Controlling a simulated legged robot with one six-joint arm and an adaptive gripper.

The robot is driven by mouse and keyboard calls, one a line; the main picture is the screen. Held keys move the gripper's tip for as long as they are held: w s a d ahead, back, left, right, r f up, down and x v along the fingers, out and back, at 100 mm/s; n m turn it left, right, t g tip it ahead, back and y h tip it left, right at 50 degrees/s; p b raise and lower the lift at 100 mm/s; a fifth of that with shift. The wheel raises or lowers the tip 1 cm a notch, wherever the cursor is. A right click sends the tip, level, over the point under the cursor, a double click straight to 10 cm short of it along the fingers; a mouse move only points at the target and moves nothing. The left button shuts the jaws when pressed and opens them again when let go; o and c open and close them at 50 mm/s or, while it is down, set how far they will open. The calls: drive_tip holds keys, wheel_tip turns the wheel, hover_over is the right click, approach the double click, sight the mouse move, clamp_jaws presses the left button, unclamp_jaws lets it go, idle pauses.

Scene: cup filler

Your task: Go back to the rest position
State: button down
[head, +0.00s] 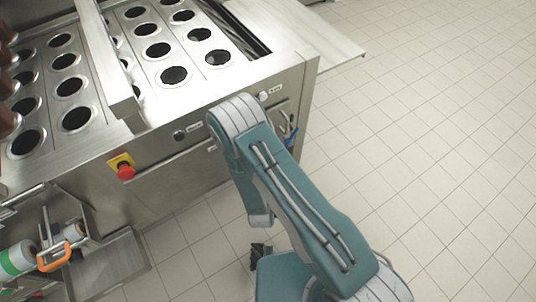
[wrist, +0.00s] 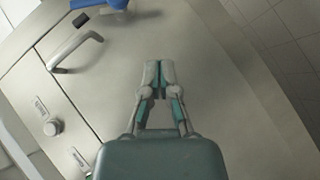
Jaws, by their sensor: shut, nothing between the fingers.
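My gripper (wrist: 159,72) shows in the wrist view with its two fingers together and nothing between them. It points at a plain metal panel of the cup filler, apart from the handle and knob. In the head view my teal arm reaches up from the bottom and folds down beside the cup filler (head: 150,190). A small dark part low beside the arm may be my gripper, but I cannot tell its fingers there.
A red emergency button (head: 125,170) sits on the machine's front. The wrist view shows a bar handle (wrist: 75,50), a knob (wrist: 52,127) and a blue object (wrist: 98,4). A metal shelf (head: 335,50) juts out at the back. Tiled floor (head: 450,150) on the right is clear.

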drive_tip(key=shift+a, duration=0.15)
drive_tip(key=w+a+r+m+g+y, duration=0.15)
drive_tip(key=w+r+m, duration=0.4)
drive_tip(key=r, duration=0.75)
drive_tip(key=d+r+m+g+y, duration=0.1)
drive_tip(key=d+r+g+y, duration=0.2)
drive_tip(key=r, duration=1.2)
drive_tip(key=s+d+r+m+g+h, duration=0.2)
drive_tip(key=s+d+r, duration=0.6)
drive_tip(key=s+r, duration=0.3)
drive_tip(key=s+d+r+m, duration=0.1)
drive_tip(key=s+d+r, duration=0.2)
drive_tip(key=s, duration=0.3)
drive_tip(key=s+d+r+m+g+h, duration=0.1)
drive_tip(key=s+d+r+m, duration=0.1)
drive_tip(key=s, duration=0.4)
drive_tip(key=shift+s+d+r, duration=0.25)
drive_tip(key=shift+d+r, duration=0.35)
drive_tip(key=shift+d, duration=0.3)
